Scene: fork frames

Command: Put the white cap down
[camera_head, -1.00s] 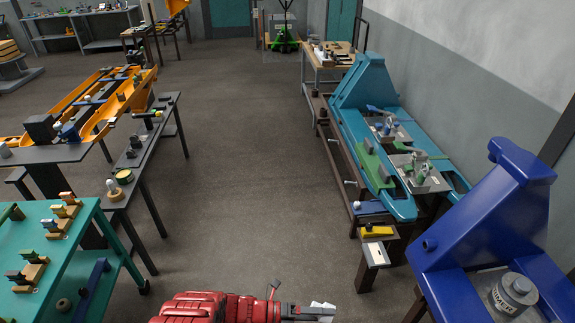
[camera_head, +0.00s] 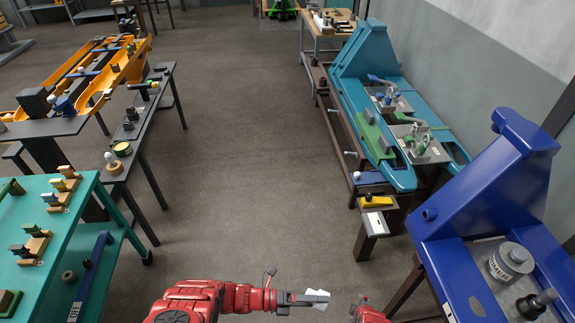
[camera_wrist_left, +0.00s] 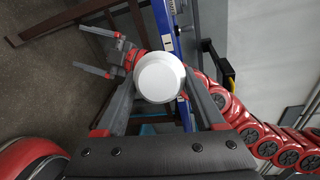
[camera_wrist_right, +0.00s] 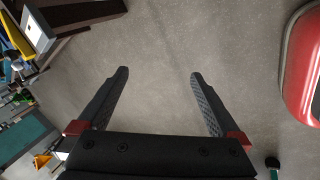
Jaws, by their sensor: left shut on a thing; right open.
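The white cap (camera_head: 317,297) is between the fingertips of my left gripper (camera_head: 308,299) at the bottom centre of the head view. In the left wrist view, the round, smooth white cap (camera_wrist_left: 160,77) sits between the two dark fingers, held in the air. My right gripper (camera_wrist_right: 159,75) is open and empty in the right wrist view, over bare floor. Its open fingers also show beside the cap in the left wrist view. In the head view only a red part of my right arm (camera_head: 368,313) shows at the bottom edge.
A blue stand (camera_head: 478,215) with a grey cylinder (camera_head: 510,260) is at right. A teal bench (camera_head: 380,100) holds fixtures along the wall; a yellow object (camera_head: 376,202) lies at its near end. A green table (camera_head: 55,225) is at left. The floor between is clear.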

